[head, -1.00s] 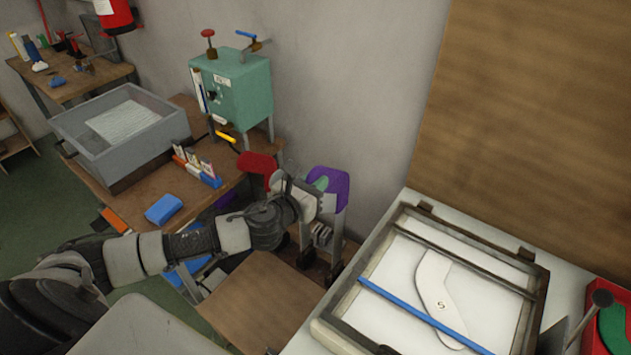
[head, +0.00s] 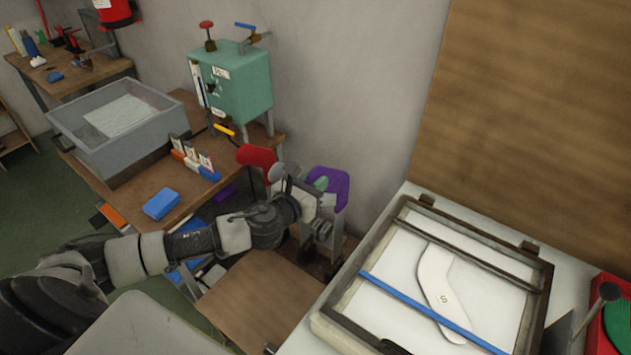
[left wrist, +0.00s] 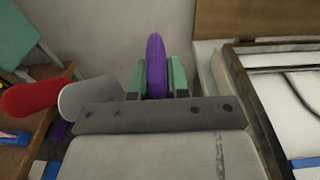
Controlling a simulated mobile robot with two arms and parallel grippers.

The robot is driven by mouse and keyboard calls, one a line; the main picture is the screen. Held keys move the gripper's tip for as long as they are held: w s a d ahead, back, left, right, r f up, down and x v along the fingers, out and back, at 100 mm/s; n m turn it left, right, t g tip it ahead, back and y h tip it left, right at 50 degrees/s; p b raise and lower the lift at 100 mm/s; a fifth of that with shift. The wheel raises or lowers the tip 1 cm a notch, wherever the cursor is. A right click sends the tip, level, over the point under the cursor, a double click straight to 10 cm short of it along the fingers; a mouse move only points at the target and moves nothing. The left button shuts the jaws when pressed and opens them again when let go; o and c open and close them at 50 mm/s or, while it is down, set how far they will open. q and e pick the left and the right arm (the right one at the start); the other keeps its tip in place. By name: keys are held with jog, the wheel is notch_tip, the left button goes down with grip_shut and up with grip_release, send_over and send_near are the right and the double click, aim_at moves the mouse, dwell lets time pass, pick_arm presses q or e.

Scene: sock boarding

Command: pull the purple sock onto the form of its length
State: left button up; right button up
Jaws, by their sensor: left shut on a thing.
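The purple sock (head: 341,188) is upright beside the wall, at the stand of forms. In the left wrist view it is a narrow purple strip (left wrist: 156,65) between two green finger pads. My left gripper (head: 321,186) is shut on it. A form inside the sock cannot be made out. A red sock-shaped piece (head: 257,157) and a pale grey form (left wrist: 85,97) stand to the left of the gripper. My right gripper is not in view.
A framed white panel (head: 400,265) with a blue bar and a white shape marked S lies at right. A green machine (head: 236,85) and a grey basin (head: 85,142) stand on the bench. A blue block (head: 161,204) lies near its front edge.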

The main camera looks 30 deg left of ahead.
pick_arm(q)
jog(key=shift+f+b, duration=2)
jog(key=shift+f, duration=0.65)
jog(key=o, duration=0.8)
jog(key=shift+r, duration=0.1)
jog(key=shift+s, duration=0.1)
jog(key=s+a+r+b, duration=0.1)
jog(key=s, duration=0.9)
jog(key=shift+s+a+b, duration=0.25)
jog(key=shift+b, duration=0.15)
